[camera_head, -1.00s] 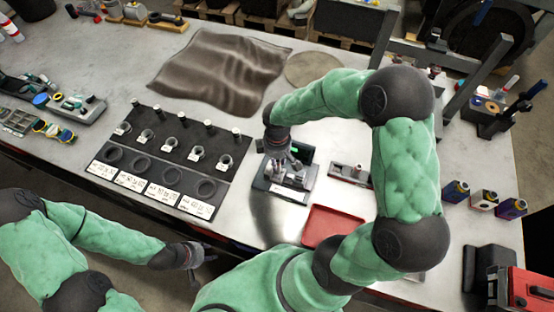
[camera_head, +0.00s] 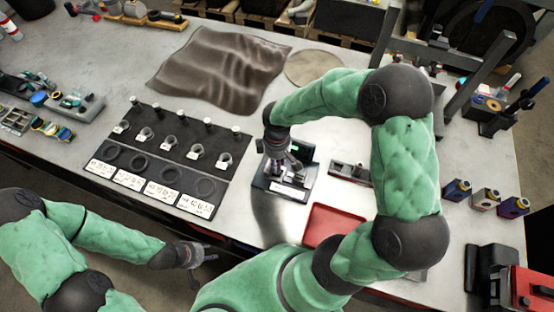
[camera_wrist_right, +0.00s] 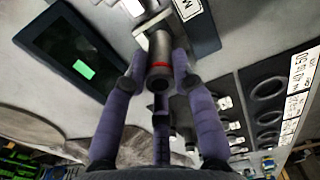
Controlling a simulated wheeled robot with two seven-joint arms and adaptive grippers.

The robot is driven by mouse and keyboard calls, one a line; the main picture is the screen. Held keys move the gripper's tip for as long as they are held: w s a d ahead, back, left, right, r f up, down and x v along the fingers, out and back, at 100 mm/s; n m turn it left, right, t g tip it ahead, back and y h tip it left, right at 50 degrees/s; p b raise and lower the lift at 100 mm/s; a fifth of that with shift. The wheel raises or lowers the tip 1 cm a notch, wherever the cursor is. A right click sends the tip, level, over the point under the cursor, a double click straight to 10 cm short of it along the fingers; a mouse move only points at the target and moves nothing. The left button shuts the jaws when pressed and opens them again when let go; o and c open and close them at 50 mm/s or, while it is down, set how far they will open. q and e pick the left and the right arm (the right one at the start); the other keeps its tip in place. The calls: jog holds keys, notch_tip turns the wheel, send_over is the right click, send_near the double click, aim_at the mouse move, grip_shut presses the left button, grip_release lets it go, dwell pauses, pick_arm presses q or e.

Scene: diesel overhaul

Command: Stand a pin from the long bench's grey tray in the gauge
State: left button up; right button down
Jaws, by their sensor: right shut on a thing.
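The gauge (camera_head: 277,188) is a dark-based instrument with a lit green display, standing on the long bench near the middle of the head view. Its display (camera_wrist_right: 75,65) shows at upper left in the right wrist view. My right gripper (camera_head: 284,168) is at the gauge, pointing down. It is shut on a grey metal pin (camera_wrist_right: 160,52) with a red band, in line with the gauge's metal fixture. I cannot tell whether the pin's far end is seated. My left gripper (camera_head: 204,255) is open and empty, in front of the bench edge.
A black mat (camera_head: 190,130) with several rings and posts lies left of the gauge. A red tray (camera_head: 332,224) lies in front to the right. A small grey tray-like holder (camera_head: 348,171) is right of the gauge. A brown cloth (camera_head: 215,65) lies behind.

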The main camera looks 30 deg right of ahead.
jog(key=shift+f+b, duration=0.9)
jog(key=shift+f, duration=0.2)
dwell(0.5)
jog(key=c, duration=0.5)
grip_release()
jog(key=shift+c, duration=0.2)
jog(key=shift+r, duration=0.1)
jog(key=shift+r+p, duration=3.1)
jog(key=shift+r, duration=0.85)
